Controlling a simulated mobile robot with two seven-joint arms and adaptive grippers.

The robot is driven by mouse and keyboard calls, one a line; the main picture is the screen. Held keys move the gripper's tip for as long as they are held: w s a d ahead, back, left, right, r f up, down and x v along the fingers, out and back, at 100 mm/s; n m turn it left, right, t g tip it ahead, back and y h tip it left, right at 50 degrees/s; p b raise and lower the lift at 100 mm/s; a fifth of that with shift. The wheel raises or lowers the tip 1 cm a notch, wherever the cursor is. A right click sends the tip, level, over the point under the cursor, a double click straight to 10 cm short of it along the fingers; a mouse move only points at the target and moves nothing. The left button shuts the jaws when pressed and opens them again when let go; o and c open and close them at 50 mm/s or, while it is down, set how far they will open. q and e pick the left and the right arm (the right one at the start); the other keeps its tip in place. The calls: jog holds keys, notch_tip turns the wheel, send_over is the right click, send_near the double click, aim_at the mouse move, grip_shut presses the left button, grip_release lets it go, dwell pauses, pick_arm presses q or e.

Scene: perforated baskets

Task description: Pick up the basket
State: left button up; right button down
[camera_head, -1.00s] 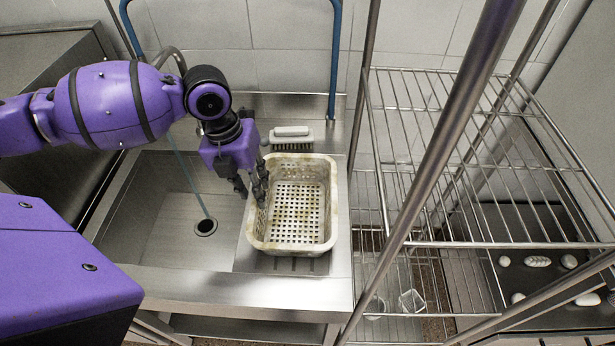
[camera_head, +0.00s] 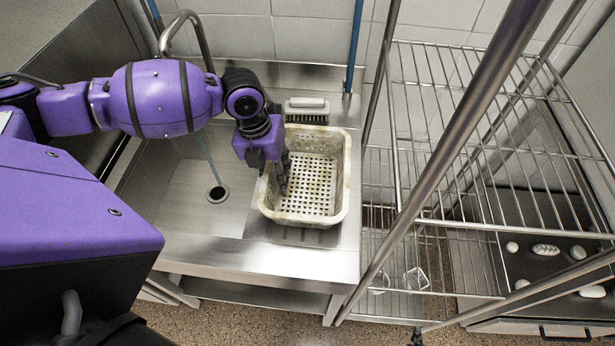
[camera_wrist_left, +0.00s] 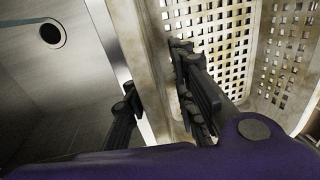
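The basket (camera_head: 342,190) is an off-white, stained, perforated rectangular tub. It stands upright at the right side of the steel sink counter and looks empty. My left gripper (camera_head: 274,170) is at the basket's left wall with its fingers pointing down. In the left wrist view the gripper (camera_wrist_left: 158,85) straddles that wall (camera_wrist_left: 150,60). One finger is outside and the other inside, spread apart with small gaps at the wall. In the head view the outer finger is mostly hidden. My right gripper is not in view.
A brush (camera_head: 307,105) lies just behind the basket. The sink bowl with its drain (camera_head: 218,194) is to the left. A wire rack (camera_head: 480,130) with slanting posts stands close on the right. A small clear container (camera_head: 416,279) is on its lower shelf.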

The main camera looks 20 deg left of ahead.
pick_arm(q)
grip_shut()
jog(key=shift+s+a, duration=0.1)
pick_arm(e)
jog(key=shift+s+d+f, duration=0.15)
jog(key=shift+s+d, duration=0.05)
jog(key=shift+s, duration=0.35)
